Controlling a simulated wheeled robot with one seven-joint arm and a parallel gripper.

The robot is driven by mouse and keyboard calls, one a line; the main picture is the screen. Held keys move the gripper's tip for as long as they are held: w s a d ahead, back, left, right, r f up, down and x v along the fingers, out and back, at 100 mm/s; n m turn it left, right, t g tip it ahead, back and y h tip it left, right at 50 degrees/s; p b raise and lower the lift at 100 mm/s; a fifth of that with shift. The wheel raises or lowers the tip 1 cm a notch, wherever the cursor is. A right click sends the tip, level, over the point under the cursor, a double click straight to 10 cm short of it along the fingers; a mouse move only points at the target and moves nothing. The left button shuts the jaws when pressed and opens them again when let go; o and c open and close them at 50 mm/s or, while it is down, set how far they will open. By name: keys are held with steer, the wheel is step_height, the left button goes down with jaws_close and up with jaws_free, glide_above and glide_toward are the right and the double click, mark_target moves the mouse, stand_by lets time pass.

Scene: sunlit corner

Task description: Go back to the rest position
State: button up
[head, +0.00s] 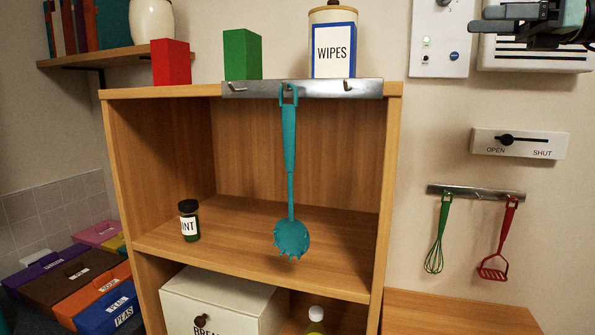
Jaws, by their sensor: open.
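My gripper (487,20) shows at the top right corner, dark and partly cut off by the picture's upper edge. It is open, and I see nothing held in it. It is in front of the wall units, apart from the shelf and the hanging tools. A teal slotted utensil (290,190) hangs from the metal hook rail (318,88) on the shelf's top front edge.
The wooden shelf unit (391,190) holds a small jar (189,222) and a white drawer box (220,300). A green whisk (438,235) and red masher (502,240) hang at right.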

steer(key=a+f+n+g+h, duration=0.1)
steer(key=a+f+n+h, duration=0.3)
steer(key=f, duration=1.2)
steer(key=a+f+n+g+h, duration=0.2)
steer(key=a+f+h, duration=0.3)
steer(key=f, duration=1.1)
steer(key=s+d+f+n+h, duration=0.4)
steer(key=s+d+f+n, duration=0.1)
steer(key=s+f+n, duration=0.35)
steer(key=s+d+f+n+h, duration=0.4)
steer(key=s+d+f+n, duration=0.1)
steer(key=s+f+n, duration=0.3)
steer(key=s+a+f+n+g+b, duration=0.1)
steer(key=s+a+n+b, duration=0.1)
steer(key=s+a, duration=0.4)
steer(key=s+a+f+n+g+b, duration=0.1)
steer(key=s+a+n, duration=0.4)
steer(key=a, duration=0.7)
steer(key=s+f+b, duration=0.1)
steer(key=s+b, duration=0.1)
steer(key=shift+s+g+b, duration=0.25)
steer(key=shift+g+b, duration=0.05)
steer(key=shift+b, duration=0.05)
